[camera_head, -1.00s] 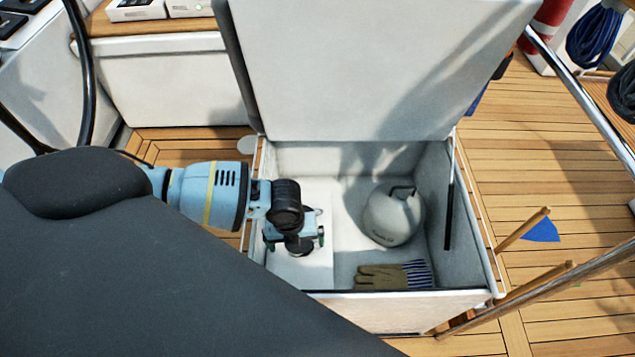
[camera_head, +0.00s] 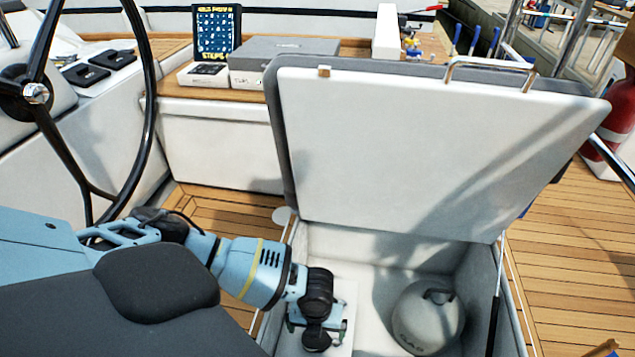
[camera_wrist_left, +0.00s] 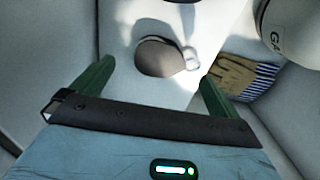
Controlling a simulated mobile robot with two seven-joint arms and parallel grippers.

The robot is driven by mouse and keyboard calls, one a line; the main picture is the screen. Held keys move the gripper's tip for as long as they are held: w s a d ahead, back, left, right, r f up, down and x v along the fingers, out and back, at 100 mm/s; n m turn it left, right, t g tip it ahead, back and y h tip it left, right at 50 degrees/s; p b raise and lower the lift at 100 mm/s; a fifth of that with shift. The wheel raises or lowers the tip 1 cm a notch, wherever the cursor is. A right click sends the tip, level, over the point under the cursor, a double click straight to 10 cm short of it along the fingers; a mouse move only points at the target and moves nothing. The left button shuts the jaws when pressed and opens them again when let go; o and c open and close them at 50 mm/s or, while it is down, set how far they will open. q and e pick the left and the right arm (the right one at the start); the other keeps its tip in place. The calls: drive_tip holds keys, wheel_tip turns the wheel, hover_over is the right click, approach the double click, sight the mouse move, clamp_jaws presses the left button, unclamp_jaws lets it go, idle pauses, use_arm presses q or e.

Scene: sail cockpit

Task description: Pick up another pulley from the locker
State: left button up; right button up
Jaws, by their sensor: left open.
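The open locker (camera_head: 508,325) has its white lid (camera_head: 430,140) raised. My left gripper (camera_head: 318,335) is down inside the locker on its left side, over a white raised surface. In the left wrist view, a dark round pulley (camera_wrist_left: 158,58) with a pale fitting on its right lies on that white surface (camera_wrist_left: 190,20). The open green fingers (camera_wrist_left: 157,78) point toward it, one to each side, with clear room between them and the pulley. My right gripper is not in view.
A round grey-white container (camera_head: 428,318) stands in the locker right of my gripper. A tan glove with a blue-striped cuff (camera_wrist_left: 240,77) lies beside the raised surface. The locker walls and raised lid surround my arm. A steering wheel (camera_head: 145,110) stands at the left.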

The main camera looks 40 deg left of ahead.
use_arm(q)
wheel_tip(320, 180, down, 4)
drive_tip(key=shift+d+r+b, duration=0.1)
drive_tip(key=shift+b, duration=0.3)
drive_tip(key=shift+f, duration=0.25)
drive_tip(key=shift+w, duration=0.1)
drive_tip(key=c, duration=1.1)
drive_tip(key=shift+r, duration=0.2)
drive_tip(key=shift+c, duration=0.2)
drive_tip(key=shift+r, duration=0.4)
wheel_tip(320, 180, up, 9)
drive_tip(key=p, duration=0.2)
